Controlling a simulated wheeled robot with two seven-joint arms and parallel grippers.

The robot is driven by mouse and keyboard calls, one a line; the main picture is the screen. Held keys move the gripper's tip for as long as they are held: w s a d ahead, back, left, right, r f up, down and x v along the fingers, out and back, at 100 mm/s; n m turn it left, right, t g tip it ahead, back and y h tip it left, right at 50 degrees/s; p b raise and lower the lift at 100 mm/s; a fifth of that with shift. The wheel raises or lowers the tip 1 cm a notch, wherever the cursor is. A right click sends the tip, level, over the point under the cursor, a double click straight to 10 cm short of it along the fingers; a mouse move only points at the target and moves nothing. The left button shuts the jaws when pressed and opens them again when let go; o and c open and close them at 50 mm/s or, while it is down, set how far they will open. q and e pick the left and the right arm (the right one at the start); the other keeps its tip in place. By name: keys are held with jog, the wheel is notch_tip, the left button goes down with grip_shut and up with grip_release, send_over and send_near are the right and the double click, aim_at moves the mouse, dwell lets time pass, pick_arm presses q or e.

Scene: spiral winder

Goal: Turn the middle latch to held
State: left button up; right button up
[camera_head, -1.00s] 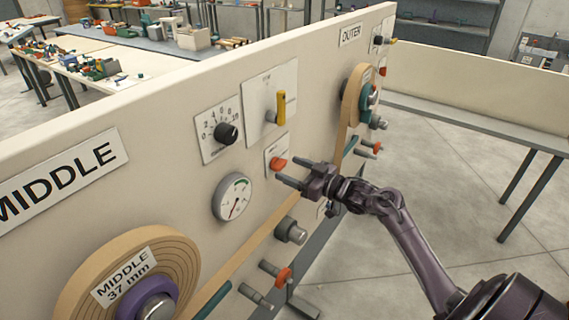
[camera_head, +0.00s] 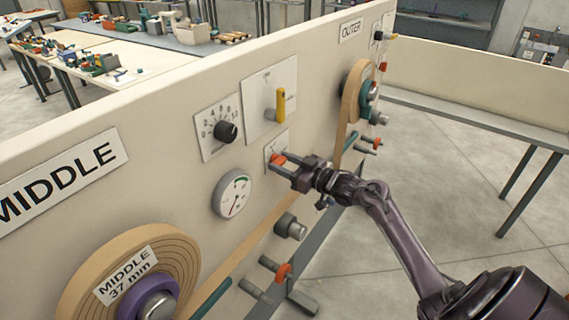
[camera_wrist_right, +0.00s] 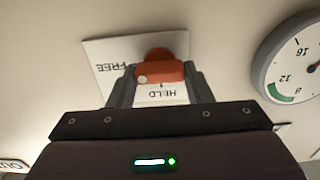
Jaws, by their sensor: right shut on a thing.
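The middle latch, an orange-red knob (camera_head: 277,159), sits on a small white plate on the cream panel, below the yellow lever. In the right wrist view the latch (camera_wrist_right: 160,70) is between the two fingers, over a plate marked FREE (camera_wrist_right: 108,67) and HELD (camera_wrist_right: 160,93), which appear upside down. A pale dot shows at the latch's left end, on the side toward FREE; HELD lies just beneath the bar. My right gripper (camera_head: 280,161) is shut on the latch, one finger on each side. My left gripper is not in view.
A black dial (camera_head: 226,132) and a yellow lever (camera_head: 281,104) are above the latch. A round gauge (camera_head: 232,193) is to its lower left. Grey pegs (camera_head: 290,227) stick out below. The MIDDLE tape roll (camera_head: 130,270) is at lower left.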

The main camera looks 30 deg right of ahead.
jog(key=n+b, duration=0.2)
jog(key=shift+f+n+b, duration=0.15)
jog(key=shift+n+b, duration=0.15)
jog(key=shift+n, duration=0.1)
jog(key=n+b, duration=0.3)
jog(key=n, duration=0.1)
jog(key=shift+a+f+b, duration=0.1)
jog(key=shift+b, duration=0.3)
jog(key=shift+a+n+b, duration=0.1)
jog(key=shift+n+b, duration=5.5)
jog(key=shift+n, duration=0.1)
jog(key=o, duration=1)
jog(key=shift+s, duration=0.1)
